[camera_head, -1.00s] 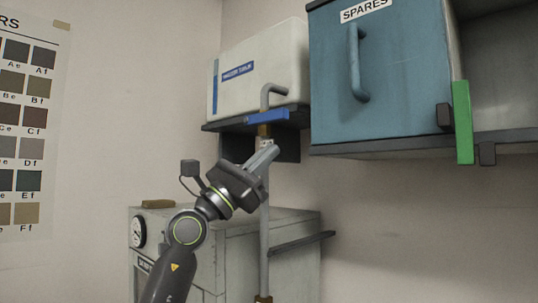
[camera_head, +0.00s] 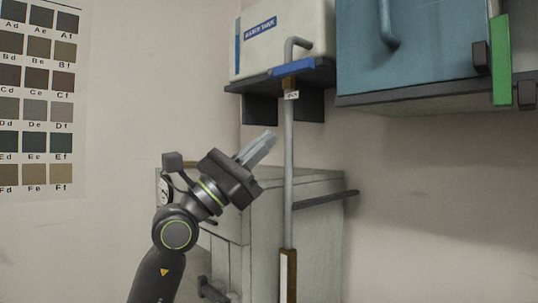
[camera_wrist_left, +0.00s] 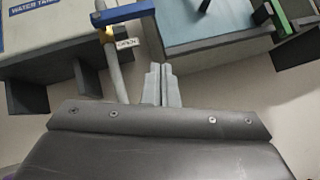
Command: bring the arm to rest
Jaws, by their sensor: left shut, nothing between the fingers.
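My left gripper (camera_head: 268,141) is shut and empty in the head view, its fingers together and pointing up and right. It is apart from the grey vertical pipe (camera_head: 289,170), which stands to its right in the picture. The blue lever (camera_head: 292,67) on that pipe lies crosswise above the gripper, under the pipe's bent top. In the left wrist view the shut fingertips (camera_wrist_left: 162,68) show in the middle, and the blue lever (camera_wrist_left: 124,13) is up and left of them, near a small tag reading OPEN (camera_wrist_left: 126,43). My right gripper is not in view.
A white water tank (camera_head: 285,35) sits on a dark shelf. A blue cabinet (camera_head: 410,45) with a handle and a green bar (camera_head: 500,60) hangs at the upper right. A grey cabinet (camera_head: 320,230) stands below, with a dark rod (camera_head: 325,199) sticking out. Bare wall lies at right.

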